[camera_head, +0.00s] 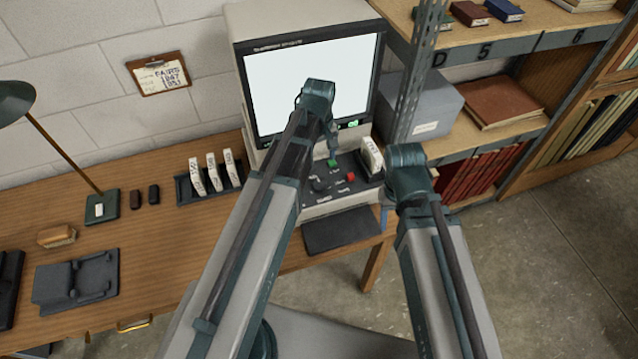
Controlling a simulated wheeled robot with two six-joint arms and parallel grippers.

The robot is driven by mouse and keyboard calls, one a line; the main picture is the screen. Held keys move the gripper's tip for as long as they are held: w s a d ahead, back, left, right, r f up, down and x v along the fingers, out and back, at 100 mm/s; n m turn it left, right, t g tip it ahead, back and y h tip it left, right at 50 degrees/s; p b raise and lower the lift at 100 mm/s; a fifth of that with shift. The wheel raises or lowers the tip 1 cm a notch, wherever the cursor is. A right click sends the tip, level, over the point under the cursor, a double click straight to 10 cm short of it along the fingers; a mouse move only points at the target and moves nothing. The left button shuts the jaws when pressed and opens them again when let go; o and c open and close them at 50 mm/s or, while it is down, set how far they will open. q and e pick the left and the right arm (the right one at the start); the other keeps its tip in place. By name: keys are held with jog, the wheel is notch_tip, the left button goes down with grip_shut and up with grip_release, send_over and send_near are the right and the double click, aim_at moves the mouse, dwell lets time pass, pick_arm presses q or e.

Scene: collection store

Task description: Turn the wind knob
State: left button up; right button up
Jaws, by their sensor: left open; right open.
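A microfilm-reader-like machine with a large lit screen (345,85) stands on the desk. Its dark control panel (362,192) below the screen carries a dark round knob (319,184), which looks like the wind knob, a green button (333,163) and a red button (351,177). The knob's label is too small to read. My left arm crosses in front of the machine, and my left gripper (332,148) points down just above the panel, behind and above the knob. It is open, small and partly hidden.
White boxes (214,172) stand in a rack left of the machine, and another white box (372,155) stands at the panel's right. A metal shelf post (412,75) rises close on the right. A lamp (102,206) and a dark holder (78,282) occupy the desk's left.

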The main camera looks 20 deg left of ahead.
aim_at(319, 183)
pick_arm(q)
notch_tip(319, 183, down, 12)
jog(key=b, duration=1)
jog(key=shift+r+b, duration=0.25)
jog(key=shift+b, duration=0.05)
jog(key=c, duration=1.4)
